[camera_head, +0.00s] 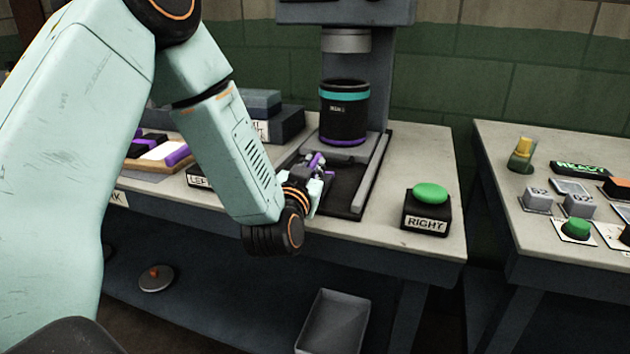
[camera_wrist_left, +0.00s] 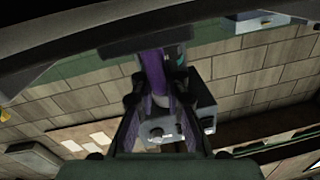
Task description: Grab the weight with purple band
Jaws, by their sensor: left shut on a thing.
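The weight with the purple band (camera_head: 342,120) is a dark upright cylinder with a teal band near its top and a purple band around its bottom. It stands on the press base under the press head. My left gripper (camera_head: 318,164) is at its near lower left side. My right gripper is not in view.
The press (camera_head: 349,60) rises close behind the weight. A green RIGHT button (camera_head: 431,193) stands at the table's front right. A tray with purple, white and dark pieces (camera_head: 140,164) lies at left, partly behind my arm. A second table (camera_head: 500,150) with controls is at right.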

